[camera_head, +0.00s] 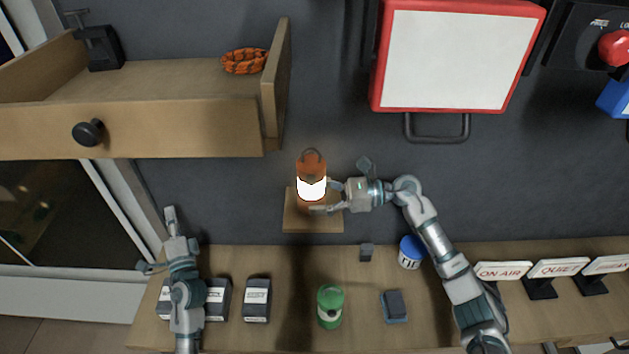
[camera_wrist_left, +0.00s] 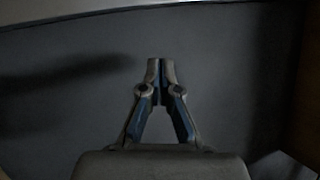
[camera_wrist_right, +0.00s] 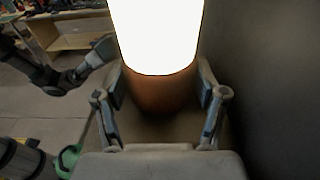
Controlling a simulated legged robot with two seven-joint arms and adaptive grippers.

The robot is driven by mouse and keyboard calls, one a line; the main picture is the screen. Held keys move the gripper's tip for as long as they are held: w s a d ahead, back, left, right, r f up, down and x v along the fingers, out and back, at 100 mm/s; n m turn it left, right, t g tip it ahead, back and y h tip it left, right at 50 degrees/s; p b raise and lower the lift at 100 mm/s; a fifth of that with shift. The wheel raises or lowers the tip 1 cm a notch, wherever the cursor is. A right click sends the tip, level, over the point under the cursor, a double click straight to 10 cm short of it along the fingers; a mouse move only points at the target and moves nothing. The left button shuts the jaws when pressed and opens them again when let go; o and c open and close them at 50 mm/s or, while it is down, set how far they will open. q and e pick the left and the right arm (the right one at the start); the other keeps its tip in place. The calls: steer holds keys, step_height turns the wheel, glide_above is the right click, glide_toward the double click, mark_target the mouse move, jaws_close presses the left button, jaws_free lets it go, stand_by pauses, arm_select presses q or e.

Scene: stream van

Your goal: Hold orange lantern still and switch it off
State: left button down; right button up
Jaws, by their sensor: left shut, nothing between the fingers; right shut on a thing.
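The orange lantern (camera_head: 311,166) stands upright on a small wooden wall shelf (camera_head: 314,225), its middle band glowing white. It fills the top of the right wrist view, with its brown-orange base (camera_wrist_right: 160,92) between the fingers. My right gripper (camera_head: 328,197) is shut on the lantern's lower part from the right. My left gripper (camera_head: 169,214) is at the lower left, well away from the lantern; the left wrist view shows its fingers (camera_wrist_left: 160,68) shut with nothing between them. The lantern's switch cannot be made out.
A wooden shelf box (camera_head: 180,130) with a black knob overhangs the upper left. On the bench below stand black boxes (camera_head: 257,299), a green can (camera_head: 330,306), a blue-lidded tub (camera_head: 410,252) and lettered signs (camera_head: 503,270). The wall between my left gripper and the lantern is clear.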

arm_select(q)
steer(key=s+d+r+m+t+h, duration=0.1)
steer(key=d+r+m+t+h, duration=0.3)
steer(key=d, duration=1)
steer(key=m+h, duration=0.2)
steer(key=h, duration=1.4)
glide_toward(311, 180)
steer(key=s+d+r, duration=0.3)
steer(key=s+r, duration=0.2)
arm_select(e)
steer(key=shift+d, duration=0.15)
arm_select(q)
steer(key=w, duration=0.8)
steer(key=shift+w+r, duration=0.25)
steer(key=shift+w, duration=0.15)
